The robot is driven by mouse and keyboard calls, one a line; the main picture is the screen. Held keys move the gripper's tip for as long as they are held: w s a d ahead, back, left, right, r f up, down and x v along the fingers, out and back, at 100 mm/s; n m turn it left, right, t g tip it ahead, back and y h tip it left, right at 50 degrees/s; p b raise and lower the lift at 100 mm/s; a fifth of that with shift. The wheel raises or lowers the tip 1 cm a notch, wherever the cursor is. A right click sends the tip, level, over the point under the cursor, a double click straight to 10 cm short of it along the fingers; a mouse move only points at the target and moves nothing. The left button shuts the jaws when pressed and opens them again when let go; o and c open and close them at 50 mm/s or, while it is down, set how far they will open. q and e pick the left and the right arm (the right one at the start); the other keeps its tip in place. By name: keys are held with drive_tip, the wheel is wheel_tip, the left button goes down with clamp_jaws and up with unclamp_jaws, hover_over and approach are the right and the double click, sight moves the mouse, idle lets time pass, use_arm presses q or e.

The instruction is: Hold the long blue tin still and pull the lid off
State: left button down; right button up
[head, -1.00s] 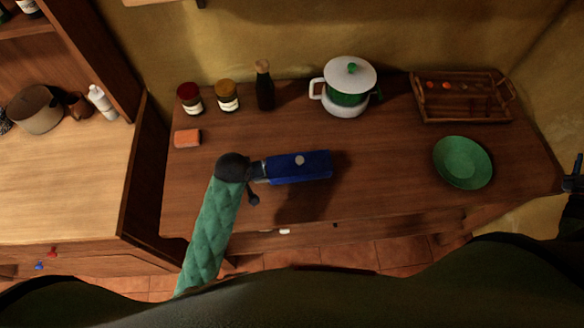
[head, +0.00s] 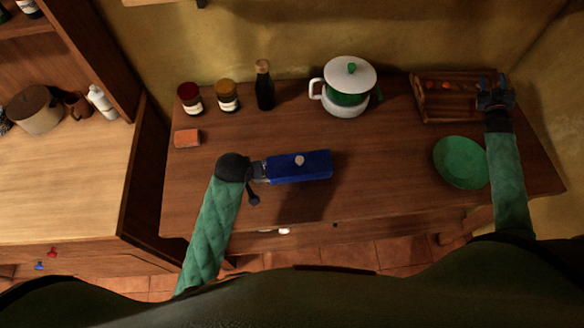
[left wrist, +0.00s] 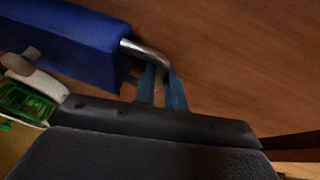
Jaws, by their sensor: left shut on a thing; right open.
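The long blue tin (head: 315,173) lies along the middle of the counter, with a small pale knob (head: 299,160) on its top. The seam between lid and body is too dark to make out. My left gripper (head: 259,170) is at the tin's left end. In the left wrist view its fingers (left wrist: 161,85) are shut on the metal handle (left wrist: 145,55) that sticks out of the tin's end (left wrist: 85,45). My right gripper (head: 495,97) is open and empty over the right part of the wooden tray, well away from the tin.
The wooden tray (head: 427,114) stands at the back right, a green plate (head: 460,163) in front of it. A white and green pot (head: 347,97), a dark bottle (head: 264,90) and two jars (head: 228,98) line the back. An orange block (head: 187,138) lies left.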

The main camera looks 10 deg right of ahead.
drive_tip(key=w+a+r+g+y, duration=0.1)
drive_tip(key=w+a+r+y, duration=0.1)
drive_tip(key=w+a, duration=0.5)
drive_tip(key=w+a+r+y, duration=0.2)
drive_tip(key=w+a, duration=0.1)
drive_tip(key=a, duration=0.8)
drive_tip(key=w+a+r+g+y, duration=0.1)
drive_tip(key=w+a+r+y, duration=0.15)
drive_tip(key=w+a, duration=0.4)
drive_tip(key=s+a+r+n+g+y, duration=0.15)
drive_tip(key=a+g+y, duration=0.35)
drive_tip(key=a, duration=2.3)
drive_tip(key=s+a+n+g, duration=0.1)
drive_tip(key=s+a+g, duration=0.15)
drive_tip(key=a, duration=0.35)
drive_tip(key=s+a+g, duration=0.1)
drive_tip(key=s+a, duration=0.3)
drive_tip(key=a, duration=0.2)
drive_tip(key=n+g+h, duration=0.2)
drive_tip(key=g+h, duration=0.4)
drive_tip(key=g, duration=0.2)
approach(300, 158)
drive_tip(key=shift+a+f, duration=0.1)
drive_tip(key=shift+f, duration=4.6)
